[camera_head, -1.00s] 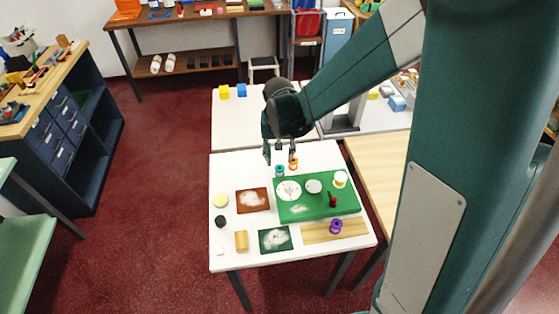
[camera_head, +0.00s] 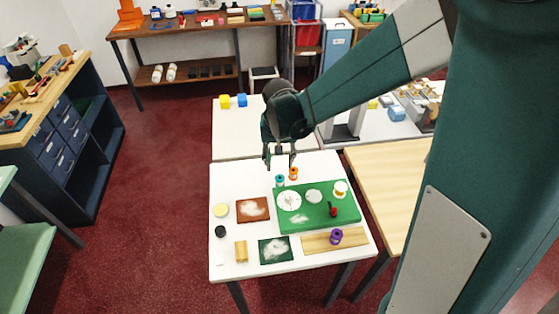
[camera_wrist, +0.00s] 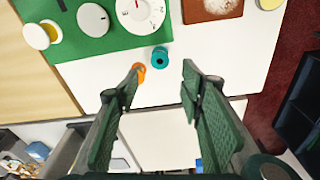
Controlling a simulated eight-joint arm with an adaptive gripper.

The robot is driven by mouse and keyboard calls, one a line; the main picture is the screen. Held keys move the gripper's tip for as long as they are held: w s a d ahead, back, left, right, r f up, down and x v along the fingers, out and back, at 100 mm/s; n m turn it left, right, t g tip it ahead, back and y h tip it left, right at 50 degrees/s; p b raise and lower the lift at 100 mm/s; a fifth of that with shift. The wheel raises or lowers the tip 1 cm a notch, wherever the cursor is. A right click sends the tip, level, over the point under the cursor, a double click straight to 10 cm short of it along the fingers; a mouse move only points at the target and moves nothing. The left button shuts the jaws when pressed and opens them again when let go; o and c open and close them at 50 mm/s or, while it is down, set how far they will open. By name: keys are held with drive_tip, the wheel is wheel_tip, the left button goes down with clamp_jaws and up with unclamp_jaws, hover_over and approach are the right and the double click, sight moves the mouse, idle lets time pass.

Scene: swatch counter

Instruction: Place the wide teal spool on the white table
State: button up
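The teal spool (camera_head: 280,180) stands upright on the white table (camera_head: 226,178), near its back edge and just behind the green board. It also shows in the wrist view (camera_wrist: 160,57), beside an orange spool (camera_wrist: 140,73). My gripper (camera_head: 280,163) is over the back part of the table, close to the two spools. In the wrist view its fingers (camera_wrist: 162,68) are spread wide with nothing between them that they touch. The teal spool lies just beyond the gap between the fingertips, and one finger partly covers the orange spool.
The green board (camera_head: 318,222) holds white discs, a jar and a dark red item. A brown tile (camera_head: 243,215), a dark green tile (camera_head: 268,257) and a purple spool (camera_head: 336,236) on a wooden plank (camera_head: 318,243) lie nearer. White tabletop is bare left of the spools.

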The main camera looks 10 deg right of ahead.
drive_tip(key=s+d+r+n+t, duration=0.15)
drive_tip(key=s+d+r, duration=0.35)
drive_tip(key=s+r, duration=0.55)
drive_tip(key=s+d+r+t, duration=0.4)
drive_tip(key=s+r, duration=0.3)
drive_tip(key=s, duration=0.6)
drive_tip(key=shift+d+r+n, duration=0.15)
drive_tip(key=shift+d+n, duration=0.2)
drive_tip(key=shift+d, duration=0.35)
